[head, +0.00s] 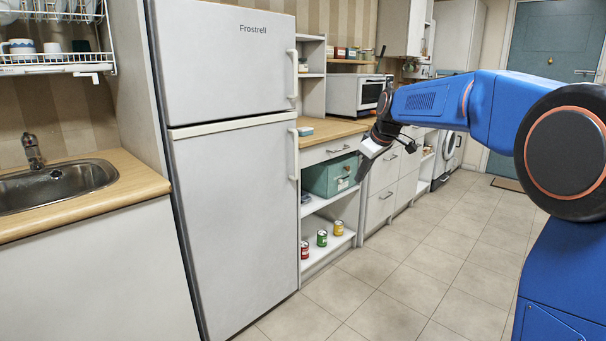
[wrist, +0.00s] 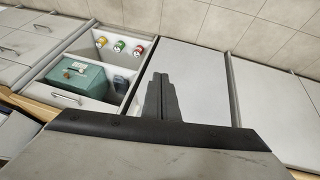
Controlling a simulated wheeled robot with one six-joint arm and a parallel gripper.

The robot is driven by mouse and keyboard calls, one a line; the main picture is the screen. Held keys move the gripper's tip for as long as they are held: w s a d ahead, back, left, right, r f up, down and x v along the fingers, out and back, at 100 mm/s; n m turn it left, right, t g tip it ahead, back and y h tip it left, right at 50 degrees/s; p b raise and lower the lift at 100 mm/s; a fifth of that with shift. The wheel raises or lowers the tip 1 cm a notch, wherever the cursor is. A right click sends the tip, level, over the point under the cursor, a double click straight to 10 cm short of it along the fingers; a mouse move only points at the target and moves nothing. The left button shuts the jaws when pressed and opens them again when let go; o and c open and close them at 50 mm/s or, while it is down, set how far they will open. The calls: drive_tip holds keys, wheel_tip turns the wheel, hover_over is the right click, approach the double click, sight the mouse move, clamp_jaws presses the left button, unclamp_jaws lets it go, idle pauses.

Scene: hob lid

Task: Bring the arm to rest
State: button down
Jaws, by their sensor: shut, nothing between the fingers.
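My blue arm reaches in from the right in the head view, bent downward at the wrist. My gripper (head: 362,172) hangs in the air in front of the white drawers, right of the open shelf unit. In the wrist view the dark fingers of my gripper (wrist: 160,82) are together, with nothing between them. No held object shows in either view.
A white fridge (head: 232,160) stands left of the shelf unit. The shelves hold a teal box (head: 330,176), a red can (head: 304,250), a green can (head: 322,238) and a yellow can (head: 338,228). A microwave (head: 358,94) sits on the counter. The tiled floor (head: 425,270) is clear.

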drive_tip(key=s+d+f+m+h, duration=0.1)
drive_tip(key=s+d+m, duration=0.2)
drive_tip(key=s, duration=1.1)
drive_tip(key=s+d+f+m, duration=0.2)
drive_tip(key=s+d, duration=0.2)
drive_tip(key=s, duration=1)
drive_tip(key=s+d+f+m, duration=0.1)
drive_tip(key=s+f, duration=0.3)
drive_tip(key=s, duration=0.3)
drive_tip(key=s+d+f+m+h, duration=0.1)
drive_tip(key=s+f+m, duration=0.1)
drive_tip(key=s+f, duration=0.2)
drive_tip(key=s+d+f+m, duration=0.1)
drive_tip(key=s+f, duration=0.3)
drive_tip(key=s, duration=0.6)
drive_tip(key=shift+s+d+f+m+h, duration=0.25)
drive_tip(key=shift+d+f+m+h, duration=0.05)
